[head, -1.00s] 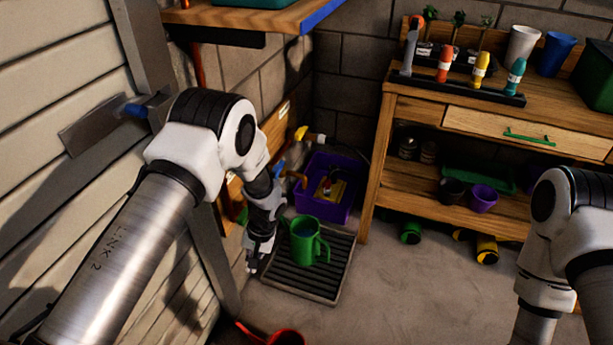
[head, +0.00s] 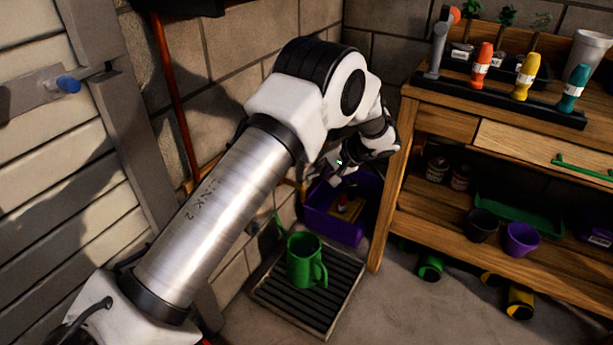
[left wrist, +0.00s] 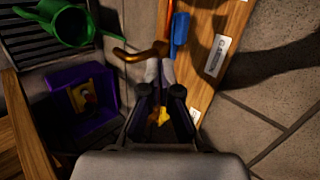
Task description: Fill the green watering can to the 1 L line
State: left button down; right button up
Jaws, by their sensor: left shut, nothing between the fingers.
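The green watering can (head: 303,266) stands upright on the dark slatted drain grate (head: 318,318). It also shows at the top left of the left wrist view (left wrist: 66,24). The water level and the 1 L line cannot be made out. My left gripper (head: 336,181) is shut and empty, up above and behind the can, near the wall. In the left wrist view its fingers (left wrist: 160,76) are close to a copper spout (left wrist: 140,54) and a blue handle (left wrist: 180,30) on a wooden board (left wrist: 217,52). A yellow part (left wrist: 160,117) shows between the finger links. My right gripper is out of view.
A purple crate (head: 318,217) with a yellow item in it sits behind the grate. A wooden workbench (head: 420,213) with bottles, pots and a drawer stands at the right.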

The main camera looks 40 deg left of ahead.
pick_arm(q)
jog(key=a+r+b+x, duration=0.1)
jog(key=r+b+x, duration=0.1)
jog(key=x, duration=0.9)
jog(key=shift+s+a+f+b, duration=0.2)
jog(key=shift+a+f+b, duration=0.1)
jog(key=shift+a+b, duration=0.35)
jog(key=shift+s+a+p, duration=0.25)
jog(key=shift+a+p, duration=0.35)
jog(key=shift+p, duration=0.05)
jog(key=shift+d, duration=0.1)
